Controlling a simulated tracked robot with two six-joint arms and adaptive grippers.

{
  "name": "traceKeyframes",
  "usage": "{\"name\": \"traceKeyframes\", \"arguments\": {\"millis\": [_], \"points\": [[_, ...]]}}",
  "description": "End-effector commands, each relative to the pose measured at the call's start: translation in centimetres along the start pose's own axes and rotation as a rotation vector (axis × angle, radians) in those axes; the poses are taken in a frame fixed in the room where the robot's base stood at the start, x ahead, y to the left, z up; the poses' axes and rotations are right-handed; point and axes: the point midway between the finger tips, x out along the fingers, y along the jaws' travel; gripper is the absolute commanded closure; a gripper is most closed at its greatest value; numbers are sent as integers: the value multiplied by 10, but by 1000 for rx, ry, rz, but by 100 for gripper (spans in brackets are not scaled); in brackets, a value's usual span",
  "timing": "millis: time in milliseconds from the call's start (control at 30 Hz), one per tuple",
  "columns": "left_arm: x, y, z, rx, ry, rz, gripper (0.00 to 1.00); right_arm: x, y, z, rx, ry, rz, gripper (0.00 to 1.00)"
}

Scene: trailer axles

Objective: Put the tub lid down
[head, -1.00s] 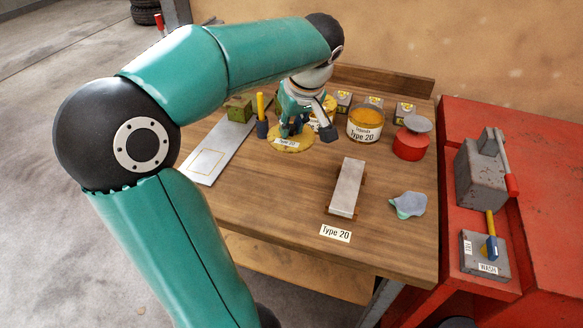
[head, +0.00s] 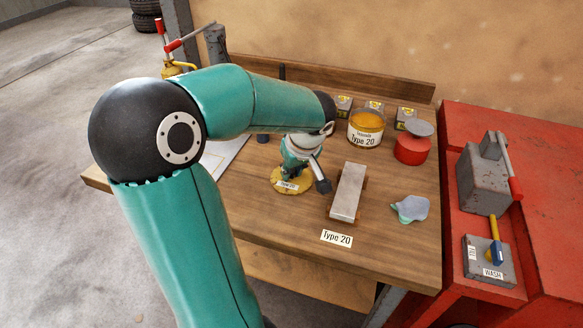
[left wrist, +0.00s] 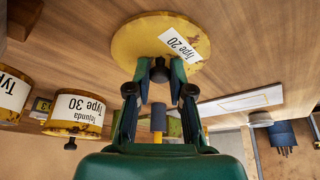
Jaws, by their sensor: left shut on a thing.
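The tub lid is a yellow, stained disc (head: 291,187) with a "Type 20" label, beside the left end of the grey flat bar in the head view. My left gripper (head: 292,170) is above it. In the left wrist view the fingertips (left wrist: 160,72) are closed around the dark knob of the lid (left wrist: 140,42). The lid looks about level and close to the wooden bench (head: 262,212); I cannot tell whether it touches. The open Type 20 tub (head: 366,127), full of orange grease, stands at the back of the bench. My right gripper is out of view.
A grey bar on a wooden block (head: 347,190), a "Type 20" label (head: 336,237), a crumpled cloth (head: 410,208) and a red tin (head: 411,150) lie to the right. A Type 30 tub (left wrist: 75,114) shows in the left wrist view. The front left bench is clear.

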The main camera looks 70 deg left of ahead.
Motion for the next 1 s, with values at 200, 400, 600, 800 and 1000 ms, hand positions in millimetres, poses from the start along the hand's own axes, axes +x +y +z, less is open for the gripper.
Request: {"name": "traceKeyframes", "arguments": {"millis": [200, 400, 600, 800, 1000], "points": [[4, 0, 1, 0, 1, 0, 100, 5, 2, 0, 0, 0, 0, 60], [2, 0, 1, 0, 0, 0, 54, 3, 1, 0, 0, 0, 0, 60], [2, 0, 1, 0, 0, 0, 54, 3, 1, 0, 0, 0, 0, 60], [-5, 0, -1, 0, 1, 2, 54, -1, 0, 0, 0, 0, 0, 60], [-37, 1, -1, 0, 3, 7, 54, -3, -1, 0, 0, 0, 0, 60]]}}
